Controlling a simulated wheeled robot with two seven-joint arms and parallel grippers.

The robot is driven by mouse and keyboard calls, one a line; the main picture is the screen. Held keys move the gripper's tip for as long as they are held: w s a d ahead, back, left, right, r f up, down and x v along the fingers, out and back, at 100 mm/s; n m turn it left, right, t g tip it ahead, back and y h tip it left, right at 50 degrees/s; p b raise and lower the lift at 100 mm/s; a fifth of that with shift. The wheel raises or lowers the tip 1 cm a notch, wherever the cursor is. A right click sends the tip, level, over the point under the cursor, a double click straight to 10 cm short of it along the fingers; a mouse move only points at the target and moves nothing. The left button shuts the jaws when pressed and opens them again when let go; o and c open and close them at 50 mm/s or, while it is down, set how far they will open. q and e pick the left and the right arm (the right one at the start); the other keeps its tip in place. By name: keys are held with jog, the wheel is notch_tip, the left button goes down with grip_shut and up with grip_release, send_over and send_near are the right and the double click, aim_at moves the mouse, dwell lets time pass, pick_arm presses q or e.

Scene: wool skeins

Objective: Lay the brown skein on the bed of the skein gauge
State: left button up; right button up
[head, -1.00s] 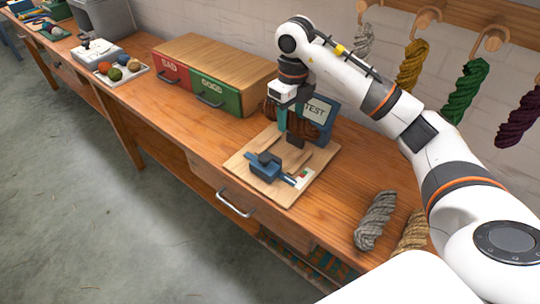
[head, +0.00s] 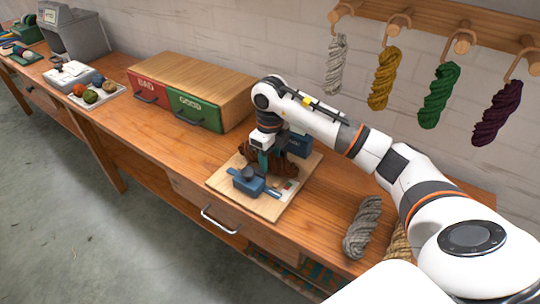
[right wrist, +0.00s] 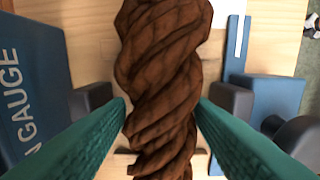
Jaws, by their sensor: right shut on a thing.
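The brown skein (head: 280,168) is twisted and dark brown. In the head view it lies low over the skein gauge's wooden board (head: 262,208), between the blue slider block (head: 248,182) in front and the blue upright block (head: 299,146) behind. My right gripper (head: 264,164) is shut on it from above. In the right wrist view the skein (right wrist: 165,75) runs lengthwise between the teal fingers (right wrist: 163,115), with the lettered blue block (right wrist: 30,80) at left. I cannot tell whether it touches the bed. My left gripper is out of view.
A cabinet with a red BAD drawer (head: 148,90) and a green GOOD drawer (head: 194,111) stands behind left. A grey skein (head: 362,227) and a partly hidden tan skein (head: 398,242) lie at right. Several skeins hang on wall pegs.

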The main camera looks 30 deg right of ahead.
aim_at(270, 155)
jog(key=shift+f, duration=0.1)
jog(key=o, duration=0.7)
jog(key=shift+r, duration=0.35)
notch_tip(270, 155, up, 12)
jog(key=shift+f, duration=0.2)
